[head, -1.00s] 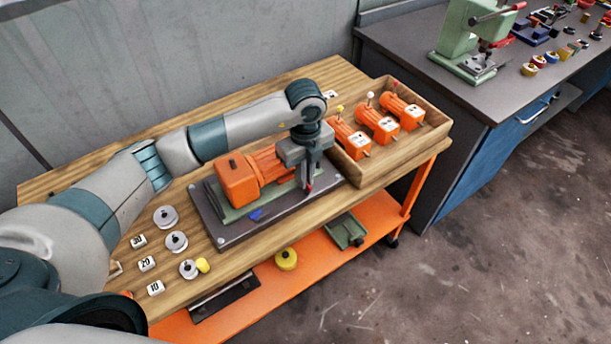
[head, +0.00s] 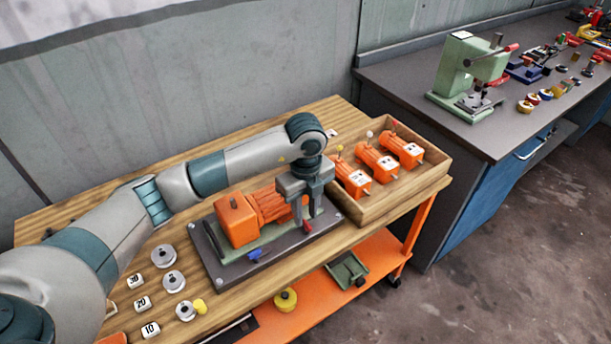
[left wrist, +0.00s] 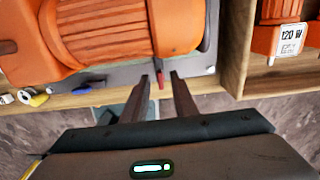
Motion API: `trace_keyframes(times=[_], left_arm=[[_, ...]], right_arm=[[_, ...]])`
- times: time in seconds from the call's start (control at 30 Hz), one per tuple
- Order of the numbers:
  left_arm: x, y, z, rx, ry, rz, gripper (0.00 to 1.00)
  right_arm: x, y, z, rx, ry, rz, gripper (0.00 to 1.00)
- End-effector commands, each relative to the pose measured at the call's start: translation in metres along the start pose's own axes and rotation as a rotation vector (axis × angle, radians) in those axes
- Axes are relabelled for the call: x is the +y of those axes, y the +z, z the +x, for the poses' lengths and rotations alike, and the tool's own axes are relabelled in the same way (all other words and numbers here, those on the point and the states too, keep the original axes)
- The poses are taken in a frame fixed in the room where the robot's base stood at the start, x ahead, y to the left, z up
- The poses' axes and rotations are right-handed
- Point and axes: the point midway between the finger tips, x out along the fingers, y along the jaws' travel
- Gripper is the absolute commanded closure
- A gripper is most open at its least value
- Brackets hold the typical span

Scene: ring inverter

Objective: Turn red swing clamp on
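The red swing clamp's handle (head: 307,228) is at the right end of the dark fixture plate (head: 222,262) on the wooden cart. An orange motor (head: 236,221) lies on the fixture. My left gripper (head: 305,222) points down at the motor's right end. In the left wrist view the red handle (left wrist: 161,79) shows between the tips of my left gripper (left wrist: 160,76), which are apart with a gap around it. I cannot tell whether a finger touches it. The clamp's base is hidden. A blue handle (head: 254,255) sits at the fixture's front edge. My right gripper is out of view.
A wooden tray (head: 432,180) with 3 orange motors stands right of the fixture. Grey round weights (head: 173,281) and number tags (head: 142,303) lie at the left. A grey bench (head: 400,82) with a green press (head: 462,75) stands at the right.

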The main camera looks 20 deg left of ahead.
Motion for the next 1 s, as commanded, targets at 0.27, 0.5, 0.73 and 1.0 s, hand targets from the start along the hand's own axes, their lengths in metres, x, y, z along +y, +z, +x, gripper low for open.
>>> trace_keyframes(times=[0.27, 0.5, 0.73, 1.0], left_arm=[[-0.001, 0.001, -0.045, -0.003, -0.004, 0.001, 0.74], [-0.001, 0.001, -0.094, -0.004, -0.004, 0.000, 0.74], [0.000, 0.001, -0.131, -0.005, -0.003, 0.000, 0.74], [0.000, 0.001, -0.154, -0.002, -0.001, -0.001, 0.74]], right_arm=[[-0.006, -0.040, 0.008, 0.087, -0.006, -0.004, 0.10], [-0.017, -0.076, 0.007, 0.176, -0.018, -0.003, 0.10], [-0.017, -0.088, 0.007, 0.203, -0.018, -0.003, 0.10], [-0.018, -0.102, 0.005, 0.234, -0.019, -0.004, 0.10]])
